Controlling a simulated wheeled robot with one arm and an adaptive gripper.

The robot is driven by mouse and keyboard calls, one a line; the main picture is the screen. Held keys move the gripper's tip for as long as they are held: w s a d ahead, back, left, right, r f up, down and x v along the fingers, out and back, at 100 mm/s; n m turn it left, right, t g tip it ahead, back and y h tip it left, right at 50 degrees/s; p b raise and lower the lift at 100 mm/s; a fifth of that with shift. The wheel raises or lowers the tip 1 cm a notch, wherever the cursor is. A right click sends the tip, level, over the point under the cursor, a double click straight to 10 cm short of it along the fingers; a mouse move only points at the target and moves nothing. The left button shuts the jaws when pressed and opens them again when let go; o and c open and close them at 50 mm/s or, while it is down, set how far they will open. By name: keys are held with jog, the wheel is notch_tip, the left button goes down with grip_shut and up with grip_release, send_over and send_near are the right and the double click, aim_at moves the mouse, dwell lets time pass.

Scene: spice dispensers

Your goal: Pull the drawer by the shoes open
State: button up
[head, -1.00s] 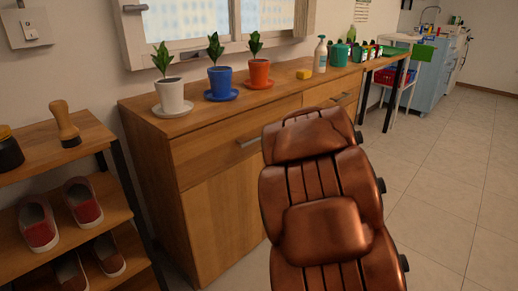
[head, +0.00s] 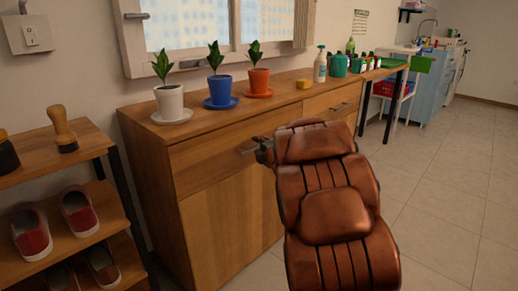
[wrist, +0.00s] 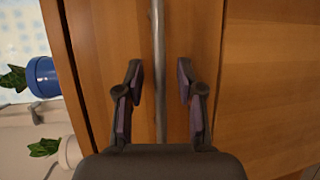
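The drawer (head: 215,155) by the shoes is the left upper drawer of the wooden cabinet, and its front looks shut. Its grey bar handle (head: 247,151) sticks out from that front. In the wrist view, my gripper (wrist: 160,82) is open, with one dark finger on each side of the handle bar (wrist: 158,45). Gaps show between the bar and both fingers. The shoes (head: 80,212) stand on a wooden rack at the left.
Plants in a white pot (head: 169,101), a blue pot (head: 220,89) and an orange pot (head: 259,81) stand on the cabinet top (head: 155,134). A yellow sponge (head: 304,84) and a spray bottle (head: 320,66) are farther right. The tiled floor (head: 440,180) at right is clear.

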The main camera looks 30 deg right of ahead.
jog(key=shift+c, duration=0.2)
grip_shut()
dwell(0.5)
